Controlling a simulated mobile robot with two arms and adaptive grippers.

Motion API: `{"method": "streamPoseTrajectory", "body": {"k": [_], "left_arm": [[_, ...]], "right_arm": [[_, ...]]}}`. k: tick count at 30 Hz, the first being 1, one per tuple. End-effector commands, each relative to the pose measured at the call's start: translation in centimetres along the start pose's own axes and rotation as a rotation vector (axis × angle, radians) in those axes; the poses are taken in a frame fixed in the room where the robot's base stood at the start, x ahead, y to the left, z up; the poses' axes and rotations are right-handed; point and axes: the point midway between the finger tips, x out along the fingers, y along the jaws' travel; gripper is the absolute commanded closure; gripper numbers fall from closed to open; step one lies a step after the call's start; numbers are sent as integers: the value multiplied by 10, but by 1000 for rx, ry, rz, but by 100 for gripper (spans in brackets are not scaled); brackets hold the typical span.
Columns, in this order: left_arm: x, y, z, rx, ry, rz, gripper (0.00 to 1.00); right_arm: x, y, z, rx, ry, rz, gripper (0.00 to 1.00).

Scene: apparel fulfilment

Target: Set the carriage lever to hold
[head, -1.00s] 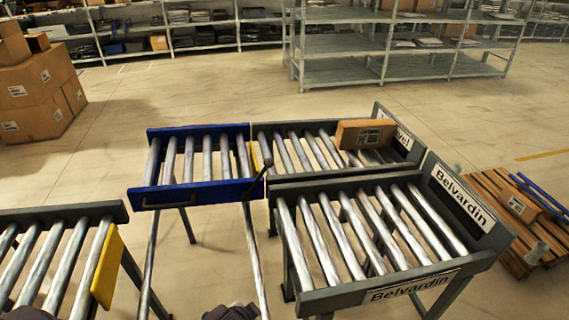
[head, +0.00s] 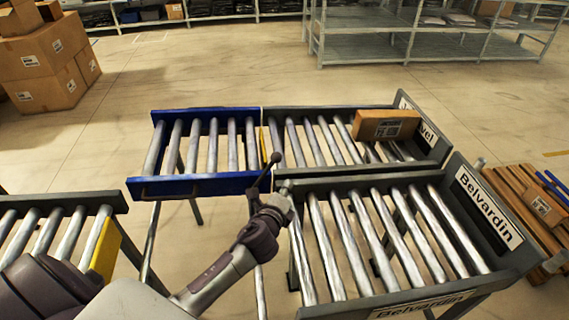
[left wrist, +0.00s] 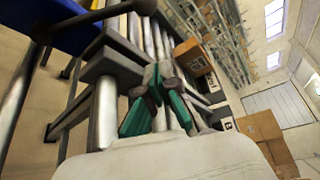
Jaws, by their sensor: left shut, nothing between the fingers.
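The blue carriage (head: 205,185) stands at the left end of the far conveyor lane. Its dark lever (head: 265,173) with a round knob rises from the carriage's right front corner and tilts up to the right. My left gripper (head: 286,187) is just right of the lever, by the corner of the near lane, shut and empty. In the left wrist view the green-padded fingers (left wrist: 158,78) meet at their tips over the rollers. The lever (left wrist: 95,16) crosses the top left there, apart from the fingers. I see no lever position markings. My right gripper is out of view.
The Belvardin lane (head: 395,307) lies right of my gripper. A cardboard box (head: 386,125) sits on the far lane. A yellow-ended conveyor (head: 104,250) stands at the left. A pallet (head: 515,205) is at the right, and floor is open behind the lanes.

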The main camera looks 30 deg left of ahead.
Motion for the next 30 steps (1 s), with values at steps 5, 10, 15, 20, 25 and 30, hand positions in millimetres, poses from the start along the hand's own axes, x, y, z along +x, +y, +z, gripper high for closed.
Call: {"method": "streamPoseTrajectory", "body": {"k": [5, 10, 15, 20, 25, 30], "left_arm": [[8, 0, 1, -3, -2, 1, 100], [35, -1, 1, -5, -3, 1, 100], [70, 0, 1, -6, -2, 2, 100], [98, 0, 0, -5, -1, 2, 100], [91, -3, 25, -2, -1, 3, 100], [87, 0, 36, -3, -1, 3, 100]], "right_arm": [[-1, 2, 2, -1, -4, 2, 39], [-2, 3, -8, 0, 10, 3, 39], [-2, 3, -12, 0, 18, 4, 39], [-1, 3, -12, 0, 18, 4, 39], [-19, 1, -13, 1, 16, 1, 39], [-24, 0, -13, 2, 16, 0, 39]]}}
